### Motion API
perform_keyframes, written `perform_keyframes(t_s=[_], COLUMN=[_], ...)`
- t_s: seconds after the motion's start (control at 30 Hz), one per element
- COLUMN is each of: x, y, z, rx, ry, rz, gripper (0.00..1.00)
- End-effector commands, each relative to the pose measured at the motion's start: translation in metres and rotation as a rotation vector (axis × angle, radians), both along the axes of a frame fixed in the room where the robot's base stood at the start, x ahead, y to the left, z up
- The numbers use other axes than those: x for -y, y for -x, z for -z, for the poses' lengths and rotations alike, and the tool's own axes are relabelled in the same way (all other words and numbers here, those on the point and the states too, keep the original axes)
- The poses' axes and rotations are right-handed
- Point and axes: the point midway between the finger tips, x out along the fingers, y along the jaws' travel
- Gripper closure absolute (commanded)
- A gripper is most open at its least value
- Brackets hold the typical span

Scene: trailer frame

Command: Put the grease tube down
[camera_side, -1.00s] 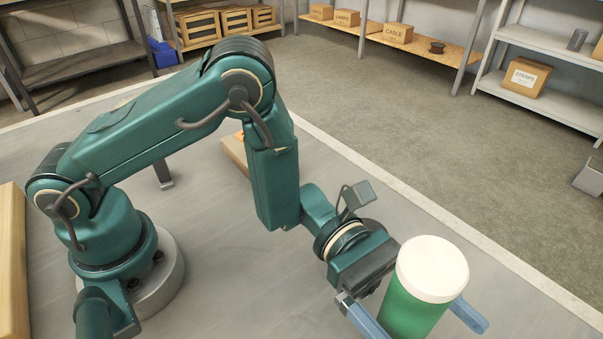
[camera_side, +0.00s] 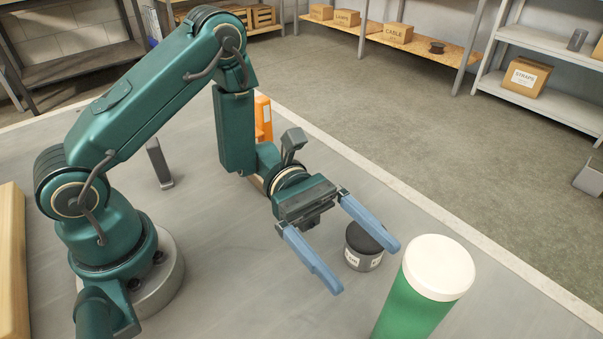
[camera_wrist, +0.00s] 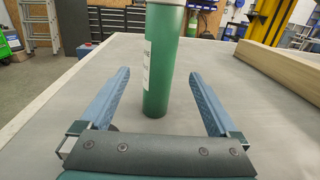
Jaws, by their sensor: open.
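The grease tube (camera_side: 414,308) is green with a white cap and stands upright on the grey table at the lower right of the side view. Its base is cut off there. In the wrist view the tube (camera_wrist: 160,70) stands upright on the table beyond the fingertips, with part of a white label at its left edge and its top out of frame. My gripper (camera_side: 366,268) is open and empty, with its blue fingers pointing towards the tube. The tube appears centred between the fingers in the wrist view, apart from both.
A small dark-lidded tin (camera_side: 364,247) sits on the table just behind one finger. An orange object (camera_side: 263,119) stands behind my arm. A wooden block lies at the left edge (camera_side: 12,262) of the side view. Bare table (camera_side: 225,275) lies between my base and the gripper.

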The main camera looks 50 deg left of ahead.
Motion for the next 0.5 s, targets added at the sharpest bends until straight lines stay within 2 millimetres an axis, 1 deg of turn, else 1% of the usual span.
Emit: perform_keyframes(t_s=[0.07,0.13,0.27,0.4,0.5], x=[-0.001,-0.001,-0.004,-0.017,-0.031], y=[0.004,0.012,0.038,0.068,0.084], z=[-0.007,-0.016,-0.036,-0.046,-0.046], rx=[0.033,0.089,0.258,0.471,0.627], ry=[-0.009,-0.031,-0.111,-0.245,-0.361], rz=[0.029,0.082,0.232,0.401,0.508], gripper=[0.04,0.04,0.04,0.04,0.04])
